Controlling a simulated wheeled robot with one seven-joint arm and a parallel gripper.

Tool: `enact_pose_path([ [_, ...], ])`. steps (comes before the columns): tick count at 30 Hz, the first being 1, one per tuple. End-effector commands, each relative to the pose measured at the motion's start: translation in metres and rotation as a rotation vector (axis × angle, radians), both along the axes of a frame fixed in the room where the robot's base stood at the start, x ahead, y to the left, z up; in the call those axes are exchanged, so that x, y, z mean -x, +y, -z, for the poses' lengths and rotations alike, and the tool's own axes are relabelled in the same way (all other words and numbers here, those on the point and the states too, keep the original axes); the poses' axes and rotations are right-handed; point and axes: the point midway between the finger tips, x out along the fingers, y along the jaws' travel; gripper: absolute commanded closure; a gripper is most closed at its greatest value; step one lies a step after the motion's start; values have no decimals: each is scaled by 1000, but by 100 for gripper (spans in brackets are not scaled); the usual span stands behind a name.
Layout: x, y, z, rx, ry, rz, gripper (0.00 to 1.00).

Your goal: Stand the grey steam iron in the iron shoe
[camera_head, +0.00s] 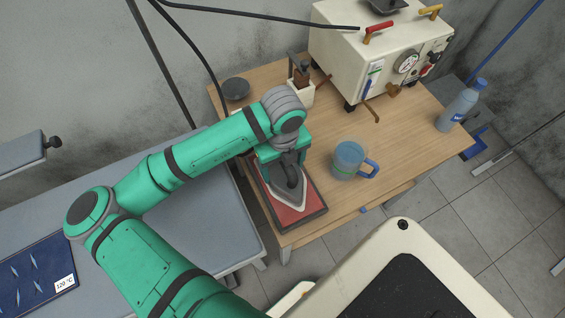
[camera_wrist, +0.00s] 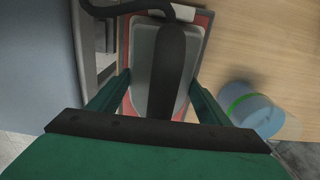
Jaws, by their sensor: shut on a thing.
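The grey steam iron (camera_head: 289,191) is over the red pad of the iron shoe (camera_head: 312,220), a dark-framed tray on the wooden table. Its tip points to the front right in the head view. In the wrist view the iron's dark handle (camera_wrist: 172,75) runs between my gripper's green fingers, above the grey body, with the red shoe (camera_wrist: 125,50) around it. My gripper (camera_head: 284,160) is shut on the iron from above. I cannot tell whether the sole touches the pad. The rear of the iron is hidden by my gripper.
A blue jug (camera_head: 348,158) stands just right of the shoe. A white steam generator (camera_head: 372,60) fills the table's back, with a brush in a holder (camera_head: 301,90) and a dark round dish (camera_head: 236,89) beside it. A bottle (camera_head: 457,108) stands far right. The ironing board (camera_head: 215,220) adjoins on the left.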

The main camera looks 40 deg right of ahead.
Motion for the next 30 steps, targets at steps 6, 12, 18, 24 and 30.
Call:
enact_pose_path([
  [6,-1,0,-1,3,-2,0,91],
  [12,0,-1,2,0,0,1,10],
  [18,0,-1,2,0,0,1,10],
  [24,-1,0,-3,0,-2,-1,10],
  [30,-1,-1,-33,1,-3,1,10],
])
